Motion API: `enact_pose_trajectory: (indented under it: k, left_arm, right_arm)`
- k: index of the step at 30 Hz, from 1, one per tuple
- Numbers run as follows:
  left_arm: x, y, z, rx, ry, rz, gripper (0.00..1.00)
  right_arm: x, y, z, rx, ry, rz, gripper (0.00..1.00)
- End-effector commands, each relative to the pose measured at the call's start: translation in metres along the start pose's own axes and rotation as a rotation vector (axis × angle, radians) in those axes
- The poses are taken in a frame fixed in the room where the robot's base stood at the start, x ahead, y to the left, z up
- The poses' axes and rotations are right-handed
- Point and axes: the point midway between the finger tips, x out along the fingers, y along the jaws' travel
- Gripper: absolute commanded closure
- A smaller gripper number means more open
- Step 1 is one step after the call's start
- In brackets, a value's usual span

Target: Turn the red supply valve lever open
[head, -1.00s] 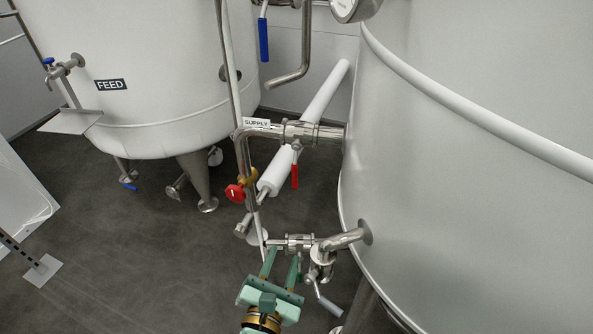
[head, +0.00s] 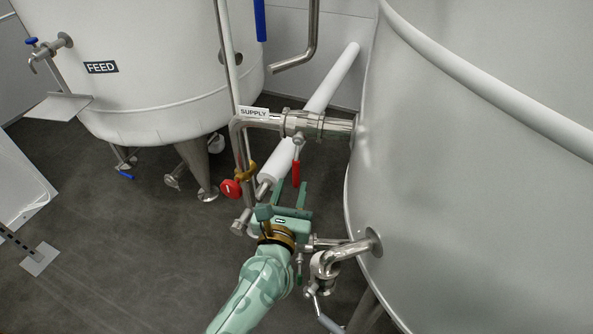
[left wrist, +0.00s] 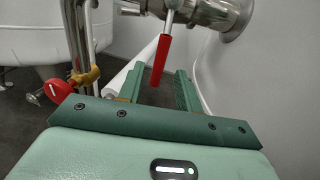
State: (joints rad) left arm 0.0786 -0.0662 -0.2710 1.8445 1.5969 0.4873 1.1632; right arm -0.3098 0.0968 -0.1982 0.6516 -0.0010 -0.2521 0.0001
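The red supply valve lever (head: 296,173) hangs down from the steel valve on the pipe under the SUPPLY label (head: 254,113). My left gripper (head: 289,187) is just below the lever in the head view, its green fingers pointing up toward it. In the left wrist view the red lever (left wrist: 160,60) hangs between and beyond the two open fingers (left wrist: 157,82), with clear space on both sides. Nothing is held, and I see no contact. My right gripper is not in view.
A round red knob (head: 230,188) on a yellow fitting sits left of the lever. A lower steel pipe and valve (head: 335,255) are right of my left wrist. The large tank (head: 470,200) closes off the right side. A white cylinder (head: 318,105) slants behind.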

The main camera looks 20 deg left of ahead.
Motion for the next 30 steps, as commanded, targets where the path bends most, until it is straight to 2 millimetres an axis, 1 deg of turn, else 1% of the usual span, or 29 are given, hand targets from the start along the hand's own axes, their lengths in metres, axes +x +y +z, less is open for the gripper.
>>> enact_pose_trajectory:
  k: [1,3,6,9,13,20,21,23,24,25,30]
  left_arm:
    - [0.012,0.000,0.000,0.000,-0.002,0.000,0.65]
    - [0.027,0.000,-0.001,0.001,-0.001,0.000,0.65]
    - [0.043,-0.001,-0.001,0.000,-0.001,-0.001,0.65]
    - [0.054,0.000,-0.001,0.001,0.000,0.000,0.65]
    - [0.060,0.000,-0.001,0.001,0.001,0.000,0.65]
    - [0.061,0.000,0.000,0.002,0.001,0.000,0.65]
    - [0.061,0.000,0.000,0.002,0.001,0.000,0.71]
    - [0.060,0.000,0.000,0.002,0.001,0.000,0.87]
    - [0.060,0.000,0.000,0.002,0.001,0.000,0.98]
    - [0.060,0.000,0.000,0.002,0.000,0.000,1.00]
    - [0.060,0.000,0.000,0.004,0.000,0.000,1.00]
  right_arm:
    - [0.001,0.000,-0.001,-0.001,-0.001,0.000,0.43]
    - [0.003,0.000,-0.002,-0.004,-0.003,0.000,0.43]
    - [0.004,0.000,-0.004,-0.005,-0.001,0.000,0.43]
    - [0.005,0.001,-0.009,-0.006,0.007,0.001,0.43]
    - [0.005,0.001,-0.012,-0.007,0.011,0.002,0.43]
    - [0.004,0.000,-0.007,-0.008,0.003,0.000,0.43]
    - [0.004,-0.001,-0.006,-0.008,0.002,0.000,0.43]
    - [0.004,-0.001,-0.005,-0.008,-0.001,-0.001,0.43]
    - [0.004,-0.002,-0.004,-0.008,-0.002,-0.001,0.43]
    - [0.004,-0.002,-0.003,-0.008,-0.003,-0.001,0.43]
    - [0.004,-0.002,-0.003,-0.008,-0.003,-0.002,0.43]
